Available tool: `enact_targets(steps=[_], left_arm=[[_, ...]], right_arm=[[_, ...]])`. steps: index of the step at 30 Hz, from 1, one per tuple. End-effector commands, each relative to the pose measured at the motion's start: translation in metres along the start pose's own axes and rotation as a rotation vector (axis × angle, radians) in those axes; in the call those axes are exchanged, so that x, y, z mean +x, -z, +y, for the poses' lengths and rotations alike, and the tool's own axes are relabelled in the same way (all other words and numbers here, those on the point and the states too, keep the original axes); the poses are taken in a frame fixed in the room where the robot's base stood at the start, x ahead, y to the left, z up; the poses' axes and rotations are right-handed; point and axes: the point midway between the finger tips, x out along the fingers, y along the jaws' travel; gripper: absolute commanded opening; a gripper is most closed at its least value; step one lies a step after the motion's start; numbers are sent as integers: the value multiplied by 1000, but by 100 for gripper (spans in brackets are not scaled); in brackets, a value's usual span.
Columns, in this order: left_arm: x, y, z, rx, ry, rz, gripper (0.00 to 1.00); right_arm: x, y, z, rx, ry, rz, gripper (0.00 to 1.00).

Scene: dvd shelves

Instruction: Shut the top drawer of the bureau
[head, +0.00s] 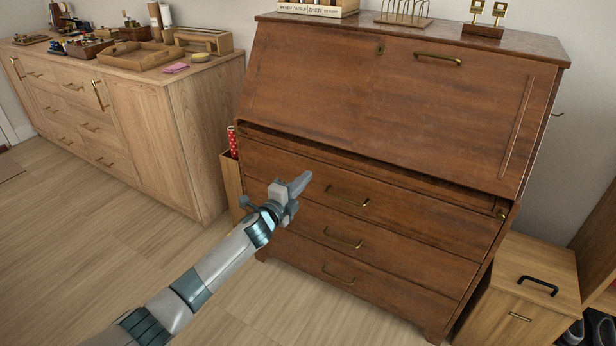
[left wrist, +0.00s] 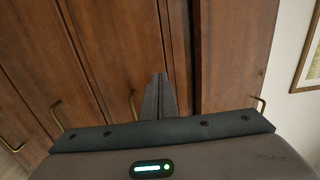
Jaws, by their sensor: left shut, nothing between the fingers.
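The brown wooden bureau (head: 400,110) stands in the middle of the head view, with a sloping front above several drawers. Its top drawer (head: 420,212) has a brass handle (head: 347,196); a dark gap runs above it, under the sloping front. The drawer looks nearly flush with those below; I cannot tell how far out it is. My left gripper (head: 302,182) is shut and empty, in front of the drawer's left half, left of the handle. The fingers (left wrist: 160,95) point at the bureau in the left wrist view; contact is unclear. My right gripper is not in view.
A light wooden sideboard (head: 150,110) with trays and small items stands at the left. A narrow bin with a red dotted roll (head: 232,140) stands beside the bureau's left side. A wooden box (head: 525,285) stands at its right. The floor in front is clear.

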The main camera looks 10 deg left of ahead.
Motion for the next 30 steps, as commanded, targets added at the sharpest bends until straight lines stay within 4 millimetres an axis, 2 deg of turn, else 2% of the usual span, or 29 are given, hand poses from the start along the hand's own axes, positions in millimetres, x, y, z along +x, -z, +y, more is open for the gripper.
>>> enact_targets(steps=[8,12,18,30], left_arm=[[-34,0,0,1,-2,0,0],[-58,0,1,0,-3,2,0],[-81,0,1,0,-3,0,0],[-89,0,1,0,-2,1,0]], right_arm=[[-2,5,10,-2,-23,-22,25],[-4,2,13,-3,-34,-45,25],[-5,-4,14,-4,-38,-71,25],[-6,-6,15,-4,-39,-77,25]])
